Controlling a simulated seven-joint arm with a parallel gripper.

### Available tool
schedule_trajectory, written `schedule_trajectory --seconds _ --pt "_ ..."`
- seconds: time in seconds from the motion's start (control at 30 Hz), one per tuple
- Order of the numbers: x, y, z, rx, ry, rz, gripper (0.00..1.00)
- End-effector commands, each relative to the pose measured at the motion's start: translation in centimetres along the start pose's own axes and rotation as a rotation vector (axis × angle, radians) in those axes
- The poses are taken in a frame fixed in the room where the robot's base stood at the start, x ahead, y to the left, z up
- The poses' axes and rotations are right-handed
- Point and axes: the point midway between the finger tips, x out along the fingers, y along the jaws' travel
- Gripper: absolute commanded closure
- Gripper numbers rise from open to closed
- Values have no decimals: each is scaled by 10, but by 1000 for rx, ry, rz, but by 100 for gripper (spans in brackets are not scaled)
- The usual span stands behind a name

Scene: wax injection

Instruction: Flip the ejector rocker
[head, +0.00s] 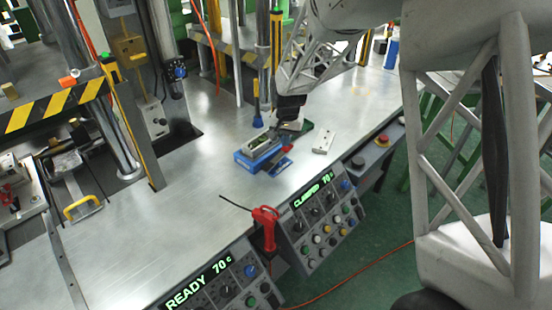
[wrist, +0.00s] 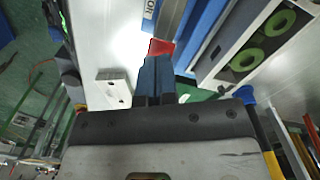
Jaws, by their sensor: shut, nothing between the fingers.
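My gripper (head: 289,113) is over the bench near the blue fixture (head: 257,154), pointing down. In the wrist view its two dark fingers (wrist: 157,60) are together with nothing between them. A small red part (wrist: 160,47) shows right at the fingertips; whether they touch it cannot be told. A red piece (head: 288,148) also shows beside the blue fixture in the head view. I cannot make out for sure which part is the ejector rocker. The control panel reading CLAMPED 70 (head: 325,222) has several knobs and buttons, too small to tell apart.
A white block with holes (head: 323,142) lies right of the fixture and shows in the wrist view (wrist: 114,89). A grey block with green rings (wrist: 262,45) is close on the right. A red-handled tool (head: 265,220) is at the bench's front edge.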

Motion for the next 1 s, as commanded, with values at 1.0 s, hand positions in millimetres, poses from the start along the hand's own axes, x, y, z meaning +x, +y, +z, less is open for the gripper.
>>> schedule_trajectory --seconds 1.0 --pt "11 0 0 0 0 0 100"
